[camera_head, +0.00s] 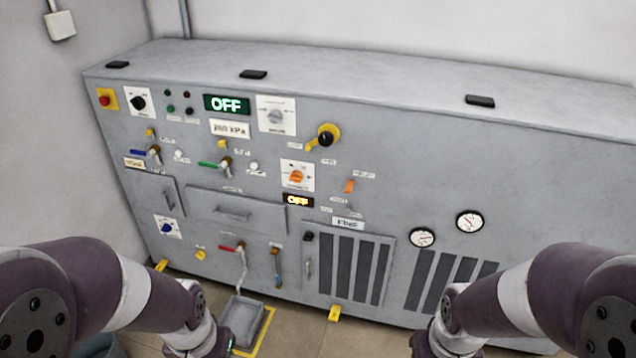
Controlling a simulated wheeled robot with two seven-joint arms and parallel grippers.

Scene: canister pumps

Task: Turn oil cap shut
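No label I can read names the oil cap. A small yellow knob or cap (200,254) sits low on the left of the grey machine front and may be it; its turn position is too small to tell. Nothing touches it. My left arm comes in at the lower left, below this knob, and my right arm at the lower right. Both arms run out of the bottom of the picture; their gripper fingers do not show.
The grey machine (440,180) carries valves, dials and OFF displays. A blue knob (167,228) is up and left of the yellow one. A red-handled tap (234,248) stands right of it, above a grey tray (243,311) on the floor. Two gauges are at right.

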